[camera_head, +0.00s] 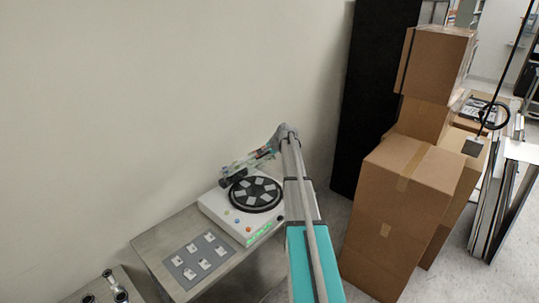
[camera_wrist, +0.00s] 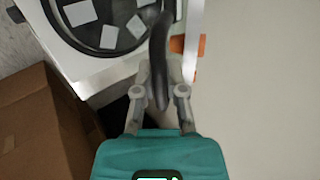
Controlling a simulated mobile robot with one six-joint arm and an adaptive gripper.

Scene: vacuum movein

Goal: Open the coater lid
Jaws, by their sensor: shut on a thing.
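The coater (camera_head: 240,215) is a white box on the grey bench, with coloured buttons on its front. Its round black-rimmed chamber, with several pale squares inside, shows from above; part of it is at the upper left of the wrist view (camera_wrist: 105,25). My gripper (camera_wrist: 165,72) is shut on a dark curved part of the coater lid (camera_wrist: 158,55). I cannot tell whether this is its rim or its handle. In the head view my gripper (camera_head: 236,174) is at the back left of the chamber, small and partly tangled with the lid's outline.
A grey plate with several small pale pieces (camera_head: 199,256) lies on the bench (camera_head: 160,245) in front of the coater. Stacked cardboard boxes (camera_head: 400,200) stand to the right on the floor. A plain wall (camera_head: 170,100) is close behind the bench.

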